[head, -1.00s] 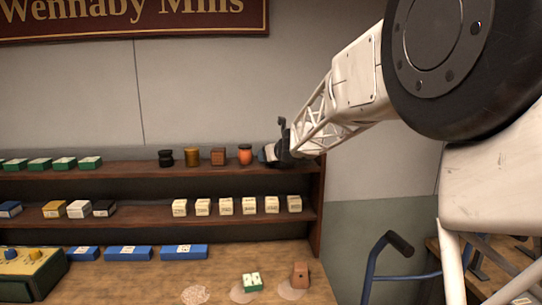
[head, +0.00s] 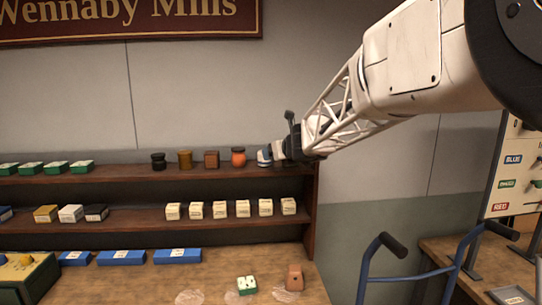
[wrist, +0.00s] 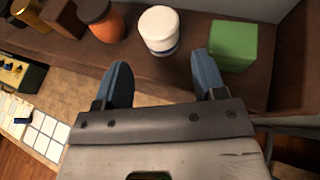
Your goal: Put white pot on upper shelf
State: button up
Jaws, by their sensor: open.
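The white pot (wrist: 160,28), with a white top and a blue band, stands upright on the upper shelf (wrist: 180,75) in the wrist view. It is between an orange jar (wrist: 103,20) and a green box (wrist: 233,45). My gripper (wrist: 160,78) is open and empty. Its two blue fingers are spread, with the pot beyond their tips and apart from them. In the head view my gripper (head: 276,151) is at the right end of the upper shelf (head: 120,171), and the pot (head: 263,156) shows only partly beside it.
A brown box (head: 211,159), a gold jar (head: 185,160) and a black jar (head: 158,161) stand left on the upper shelf. Several cream blocks (head: 219,210) line the shelf below. The shelf's side panel (head: 311,215) is close on the right.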

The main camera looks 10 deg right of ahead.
jog(key=shift+v, duration=1.5)
jog(key=s+a+f+n+g, duration=0.1)
jog(key=s+f+n+g, duration=0.2)
jog(key=s+n, duration=0.8)
jog(key=s+a+f+n+g, duration=0.1)
jog(key=s+f+n+g, duration=0.35)
jog(key=s, duration=0.95)
jog(key=s+d+f+n+h, duration=0.1)
jog(key=s+d+f+n, duration=0.1)
jog(key=s+n, duration=0.3)
jog(key=s+d+f+n+g+h, duration=0.1)
jog(key=s+f+n, duration=0.3)
jog(key=s, duration=0.7)
jog(key=s+d+f+n+g+h, duration=0.1)
jog(key=s+d+f+n+h, duration=0.2)
jog(key=s+n, duration=0.4)
jog(key=shift+s+d+f, duration=0.3)
jog(key=shift+s+d, duration=0.3)
jog(key=shift+s, duration=0.2)
